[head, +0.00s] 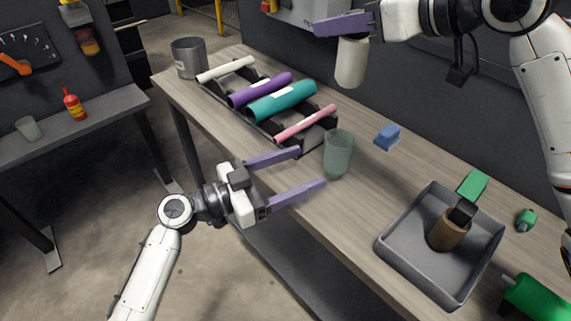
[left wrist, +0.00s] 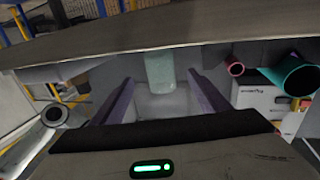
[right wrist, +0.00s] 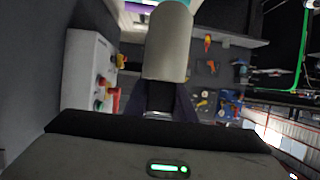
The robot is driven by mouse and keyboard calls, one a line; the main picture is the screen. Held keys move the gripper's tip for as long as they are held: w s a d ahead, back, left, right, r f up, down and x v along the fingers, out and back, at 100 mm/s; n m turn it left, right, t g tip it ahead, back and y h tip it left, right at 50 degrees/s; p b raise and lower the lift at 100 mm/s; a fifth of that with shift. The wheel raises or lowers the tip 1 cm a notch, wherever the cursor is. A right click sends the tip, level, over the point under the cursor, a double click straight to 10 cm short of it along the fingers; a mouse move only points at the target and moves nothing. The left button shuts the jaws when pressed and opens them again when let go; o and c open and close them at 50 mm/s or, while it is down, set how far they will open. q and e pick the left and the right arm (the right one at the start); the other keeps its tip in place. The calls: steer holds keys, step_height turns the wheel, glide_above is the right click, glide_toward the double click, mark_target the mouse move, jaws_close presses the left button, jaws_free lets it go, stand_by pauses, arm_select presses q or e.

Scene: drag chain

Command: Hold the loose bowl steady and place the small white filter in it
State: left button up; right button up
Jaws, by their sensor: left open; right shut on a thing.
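A translucent green cup-shaped bowl (head: 338,155) stands upright near the table's front edge. My left gripper (head: 312,167) is open in front of it, its two fingers pointing towards the bowl. In the left wrist view the bowl (left wrist: 160,72) shows ahead between the fingertips, with no clear contact. My right gripper (head: 345,25) is shut on the small white filter (head: 351,64), an off-white cylinder, and holds it high above the table, behind the bowl. The filter (right wrist: 168,42) also rises above the fingers in the right wrist view.
A dark rack (head: 262,122) with several coloured tubes lies left of the bowl. A metal pot (head: 188,58) stands at the far left end. Free table surrounds the bowl's right side.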

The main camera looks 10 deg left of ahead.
mark_target(325, 160)
arm_select(q)
steer(key=x, duration=0.9)
steer(key=shift+c, duration=0.2)
